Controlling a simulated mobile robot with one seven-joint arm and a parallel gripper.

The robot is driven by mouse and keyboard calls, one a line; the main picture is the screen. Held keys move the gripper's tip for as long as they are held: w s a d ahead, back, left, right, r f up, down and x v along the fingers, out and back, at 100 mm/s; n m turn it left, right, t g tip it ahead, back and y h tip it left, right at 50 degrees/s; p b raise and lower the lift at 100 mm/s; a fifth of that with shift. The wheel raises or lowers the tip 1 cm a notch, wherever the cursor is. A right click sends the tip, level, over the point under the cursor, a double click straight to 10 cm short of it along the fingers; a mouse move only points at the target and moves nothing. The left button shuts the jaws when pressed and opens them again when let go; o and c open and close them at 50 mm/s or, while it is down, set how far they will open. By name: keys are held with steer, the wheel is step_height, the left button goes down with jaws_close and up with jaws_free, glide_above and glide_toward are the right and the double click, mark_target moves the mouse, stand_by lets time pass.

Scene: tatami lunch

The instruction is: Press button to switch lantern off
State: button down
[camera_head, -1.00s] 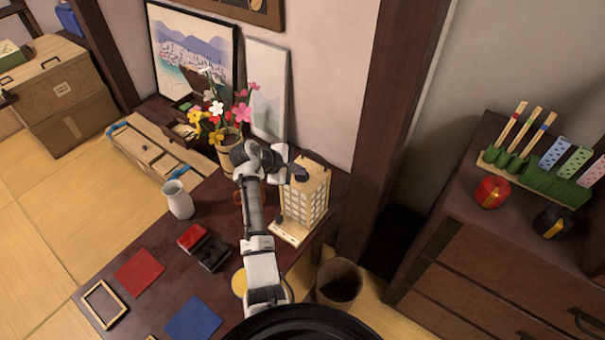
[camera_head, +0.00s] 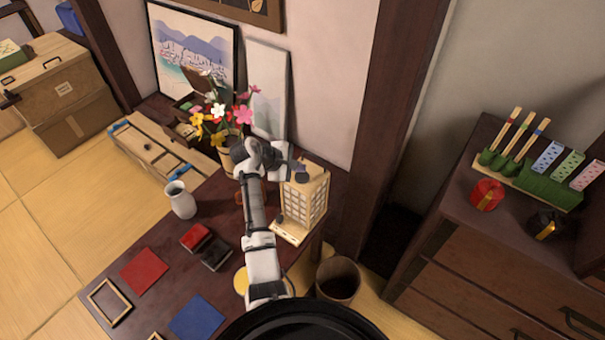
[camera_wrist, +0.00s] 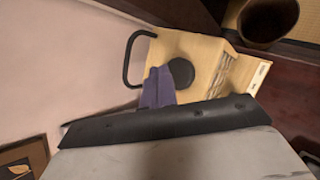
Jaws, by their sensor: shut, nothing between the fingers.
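The lantern (camera_head: 304,202) is a pale wooden box with latticed panels, standing upright on the dark table. In the wrist view its light wooden top (camera_wrist: 200,50) carries a round black button (camera_wrist: 181,72) and a black handle (camera_wrist: 130,62) at one edge. My gripper (camera_wrist: 160,84) is shut and empty, its purple-grey fingers beside the button in the picture. I cannot tell whether they touch it. Whether the lantern is lit is unclear.
A flower pot (camera_head: 228,158) and white vase (camera_head: 181,200) stand left of my arm. A picture panel (camera_head: 267,90) leans on the wall behind. A bin (camera_head: 338,279) stands on the floor below the lantern. A drawer chest (camera_head: 490,260) is at right.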

mark_target(298, 177)
steer(key=shift+r+p, duration=2.4)
steer(key=shift+r, duration=0.3)
